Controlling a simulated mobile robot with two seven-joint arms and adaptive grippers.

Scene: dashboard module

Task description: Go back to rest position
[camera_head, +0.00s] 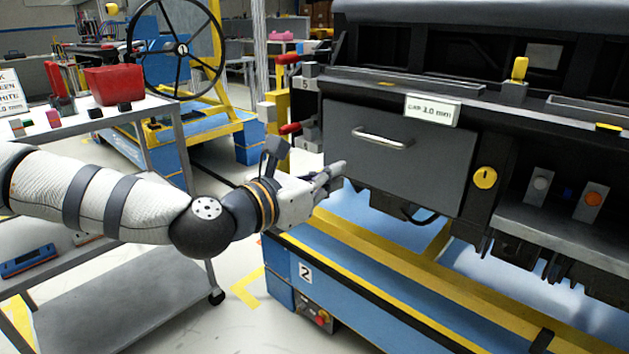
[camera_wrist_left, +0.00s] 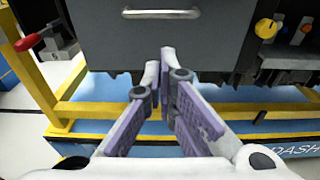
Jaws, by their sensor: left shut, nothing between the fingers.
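My left gripper (camera_head: 335,172) is shut and empty. In the head view it reaches in from the left, with its fingertips near the lower left edge of the dashboard module's grey drawer front (camera_head: 395,155). I cannot tell whether they touch it. In the left wrist view the shut fingers (camera_wrist_left: 165,62) point at the lower part of the drawer front (camera_wrist_left: 200,50). The silver drawer handle (camera_head: 381,138) is above and to the right of the fingertips, and clear of them. My right gripper is not in view.
The dashboard module rests on a blue and yellow stand (camera_head: 390,270). Red-handled clamps (camera_head: 290,128) stand at its left side. A grey cart (camera_head: 140,300) with a red bin (camera_head: 113,85) is at the left, under and behind my left arm. A yellow knob (camera_head: 485,178) is right of the drawer.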

